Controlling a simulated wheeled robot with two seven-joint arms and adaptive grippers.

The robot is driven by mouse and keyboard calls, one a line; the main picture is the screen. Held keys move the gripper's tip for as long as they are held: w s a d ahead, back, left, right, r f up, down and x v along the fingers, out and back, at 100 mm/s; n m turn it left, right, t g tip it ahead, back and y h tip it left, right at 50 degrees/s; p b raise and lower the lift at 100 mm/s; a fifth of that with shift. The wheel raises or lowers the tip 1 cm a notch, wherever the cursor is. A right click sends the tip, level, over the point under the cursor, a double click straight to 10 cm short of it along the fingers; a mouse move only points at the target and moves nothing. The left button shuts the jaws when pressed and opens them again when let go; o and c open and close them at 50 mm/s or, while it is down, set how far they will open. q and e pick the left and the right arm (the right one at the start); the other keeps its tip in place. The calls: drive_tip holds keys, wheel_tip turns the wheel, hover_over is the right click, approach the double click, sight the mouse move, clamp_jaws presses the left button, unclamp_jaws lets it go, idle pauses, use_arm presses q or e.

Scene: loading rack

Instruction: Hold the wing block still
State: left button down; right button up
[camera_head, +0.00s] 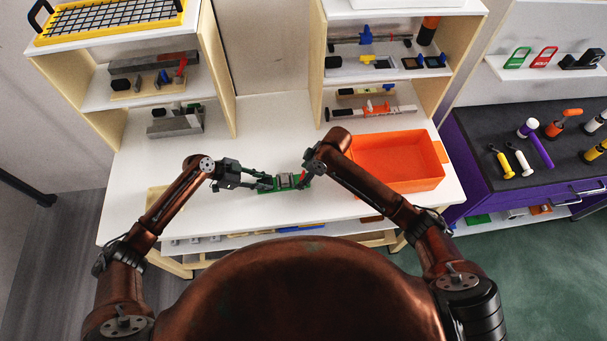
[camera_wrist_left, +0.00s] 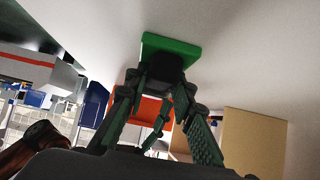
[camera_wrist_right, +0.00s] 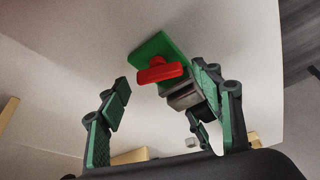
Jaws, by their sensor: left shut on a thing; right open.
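The wing block seems to be the grey and dark block (camera_head: 286,180) on a green plate (camera_head: 283,171) on the white table. A red handle-like part (camera_wrist_right: 160,70) stands at its right end in the head view. In the left wrist view my left gripper (camera_wrist_left: 163,92) is shut on the dark block (camera_wrist_left: 165,62) above the green plate (camera_wrist_left: 170,45). The fingers hide part of it. My right gripper (camera_wrist_right: 160,88) is open at the other end. Its fingers stand apart, with the red part and grey block (camera_wrist_right: 184,97) beyond and between them.
An orange bin (camera_head: 397,186) stands on the table at the right. Shelves with tools and parts (camera_head: 160,80) rise behind on both sides. A purple bench (camera_head: 478,188) with hand tools is at far right.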

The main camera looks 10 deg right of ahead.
drive_tip(key=v, duration=1.2)
drive_tip(key=shift+s+d+f, duration=0.1)
use_arm(q)
drive_tip(key=c, duration=1.6)
unclamp_jaws()
